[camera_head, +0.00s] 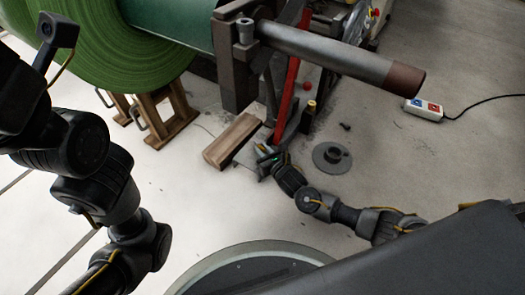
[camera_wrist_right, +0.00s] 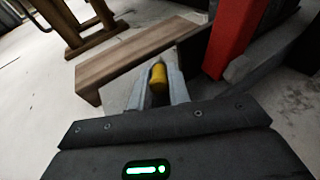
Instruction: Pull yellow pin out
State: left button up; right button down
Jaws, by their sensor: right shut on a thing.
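The yellow pin (camera_wrist_right: 158,77) shows in the right wrist view, between the two grey fingers of my right gripper (camera_wrist_right: 158,90). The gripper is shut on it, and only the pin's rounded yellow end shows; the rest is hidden. In the head view my right gripper (camera_head: 264,151) is low at the foot of the machine stand, beside the red bar (camera_head: 289,90). I cannot make out the pin there.
A wooden block (camera_head: 232,141) lies left of my right gripper. A dark round flanged part (camera_head: 332,157) lies on the floor to the right. A green roll (camera_head: 95,45) and a grey shaft (camera_head: 325,52) are above. A white socket strip (camera_head: 423,109) lies farther right.

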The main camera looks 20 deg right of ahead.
jog(key=c, duration=1.2)
grip_release()
jog(key=shift+c, duration=0.2)
jog(key=shift+r, duration=0.1)
jog(key=shift+s+d+r+p, duration=0.1)
jog(key=shift+s+r+p, duration=0.05)
jog(key=shift+s+p, duration=0.25)
jog(key=p+v, duration=0.6)
jog(key=v, duration=0.4)
jog(key=shift+p, duration=0.3)
